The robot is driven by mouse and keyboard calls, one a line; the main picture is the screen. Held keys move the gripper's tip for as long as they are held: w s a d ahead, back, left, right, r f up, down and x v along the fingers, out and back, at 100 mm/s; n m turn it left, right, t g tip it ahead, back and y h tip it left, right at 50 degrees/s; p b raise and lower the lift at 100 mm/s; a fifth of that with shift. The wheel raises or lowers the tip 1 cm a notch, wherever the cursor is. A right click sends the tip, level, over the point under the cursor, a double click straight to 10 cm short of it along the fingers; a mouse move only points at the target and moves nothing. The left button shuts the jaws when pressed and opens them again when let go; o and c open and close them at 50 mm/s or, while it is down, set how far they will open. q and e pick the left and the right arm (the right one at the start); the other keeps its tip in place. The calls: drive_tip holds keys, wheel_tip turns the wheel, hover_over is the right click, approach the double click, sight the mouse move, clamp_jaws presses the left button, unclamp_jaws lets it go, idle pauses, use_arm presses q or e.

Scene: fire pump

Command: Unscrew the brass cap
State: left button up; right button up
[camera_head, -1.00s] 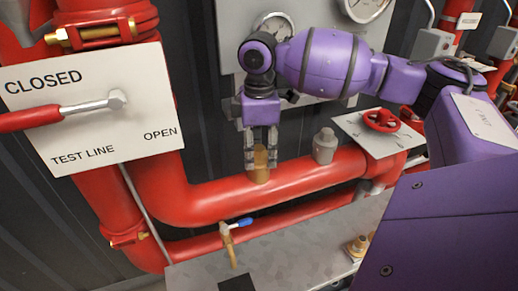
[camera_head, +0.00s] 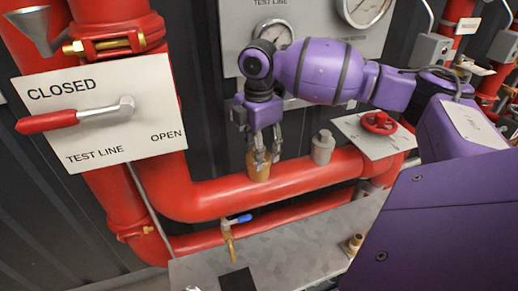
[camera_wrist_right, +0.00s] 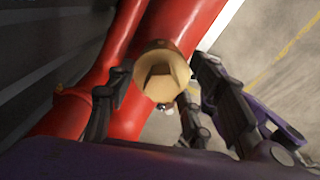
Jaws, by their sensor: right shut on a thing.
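The brass cap (camera_head: 258,167) stands upright on top of the red horizontal pipe (camera_head: 290,178) in the head view. My right gripper (camera_head: 264,156) points down from above, its fingers around the upper part of the cap, shut on it. In the right wrist view the cap (camera_wrist_right: 162,78) shows from above, with a dark angular recess in its top. The fingers of the right gripper (camera_wrist_right: 160,68) lie on either side of it; the exact contact is hard to see. My left gripper is in neither view.
A grey cap (camera_head: 322,147) stands on the pipe just right of the brass one. A small valve with a blue handle (camera_head: 237,219) sits below. A red handwheel (camera_head: 379,122) is at right, a CLOSED/OPEN sign with a red-handled lever (camera_head: 75,117) at left. Gauges (camera_head: 365,10) are behind my arm.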

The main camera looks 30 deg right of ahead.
drive_tip(key=n, duration=0.3)
drive_tip(key=shift+r+p, duration=0.15)
drive_tip(key=shift+p, duration=0.2)
drive_tip(key=n, duration=0.2)
drive_tip(key=shift+n, duration=0.3)
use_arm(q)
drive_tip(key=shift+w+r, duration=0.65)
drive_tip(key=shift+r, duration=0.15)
use_arm(e)
drive_tip(key=shift+n, duration=0.4)
drive_tip(key=shift+n, duration=0.9)
drive_tip(key=shift+w+r, duration=0.1)
drive_tip(key=shift+r, duration=0.05)
drive_tip(key=shift+a+r+p, duration=0.1)
drive_tip(key=shift+r+p, duration=0.9)
drive_tip(key=shift+r, duration=0.9)
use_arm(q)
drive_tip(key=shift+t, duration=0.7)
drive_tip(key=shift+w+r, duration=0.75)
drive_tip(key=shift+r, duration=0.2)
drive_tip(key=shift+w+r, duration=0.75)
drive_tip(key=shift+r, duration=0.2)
use_arm(e)
drive_tip(key=shift+r, duration=0.85)
